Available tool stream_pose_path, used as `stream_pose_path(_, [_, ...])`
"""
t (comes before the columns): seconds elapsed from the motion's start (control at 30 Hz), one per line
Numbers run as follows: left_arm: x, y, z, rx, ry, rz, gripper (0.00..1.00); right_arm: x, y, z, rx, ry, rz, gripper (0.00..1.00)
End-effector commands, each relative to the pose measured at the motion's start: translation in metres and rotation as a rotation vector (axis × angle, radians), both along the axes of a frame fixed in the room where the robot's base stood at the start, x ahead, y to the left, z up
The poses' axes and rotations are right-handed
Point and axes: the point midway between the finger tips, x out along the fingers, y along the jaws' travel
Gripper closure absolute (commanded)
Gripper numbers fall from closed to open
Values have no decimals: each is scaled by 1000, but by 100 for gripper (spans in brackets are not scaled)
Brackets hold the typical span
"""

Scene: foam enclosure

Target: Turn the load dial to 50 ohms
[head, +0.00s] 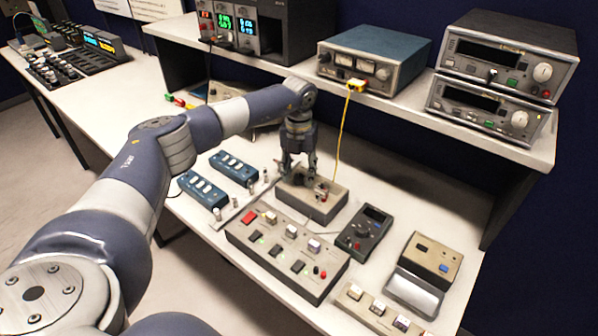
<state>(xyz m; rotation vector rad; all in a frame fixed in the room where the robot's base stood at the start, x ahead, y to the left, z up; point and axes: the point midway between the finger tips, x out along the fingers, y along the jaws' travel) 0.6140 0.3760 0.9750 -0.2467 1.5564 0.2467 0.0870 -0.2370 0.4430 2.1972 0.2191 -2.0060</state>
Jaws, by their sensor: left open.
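A small grey-beige box (318,208) stands on the bench at the middle of the head view. My left gripper (299,172) points down just over the top of this box, with its fingers apart. I take the box to hold the load dial, but the gripper covers much of its top and I cannot make out the dial or any ohm marks. I cannot tell whether the fingers touch anything. A yellow cable (345,125) runs from the shelf down to the box. My right gripper is not in view.
A panel with several buttons (285,262) stands in front of the box. A dark handheld meter (364,229) is close on the right. Two blue blocks (203,190) lie to the left. The shelf above holds a blue-topped meter unit (373,55) and two stacked instruments (508,52).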

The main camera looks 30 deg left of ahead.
Motion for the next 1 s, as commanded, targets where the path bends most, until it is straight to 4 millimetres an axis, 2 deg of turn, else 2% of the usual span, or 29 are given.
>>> stream_pose_path(0.17, [1, 0, 26, -1, -6, 0, 56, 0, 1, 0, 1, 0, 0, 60])
stream_pose_path(0.43, [2, 0, 84, -2, -7, 1, 56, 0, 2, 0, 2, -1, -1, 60])
stream_pose_path(0.6, [1, 0, 108, 0, -5, 1, 56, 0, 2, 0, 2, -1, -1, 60])
stream_pose_path(0.77, [1, 0, 118, -1, -4, 1, 56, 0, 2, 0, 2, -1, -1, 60])
stream_pose_path(1.0, [1, 0, 119, -1, -3, 1, 56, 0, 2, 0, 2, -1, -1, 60])
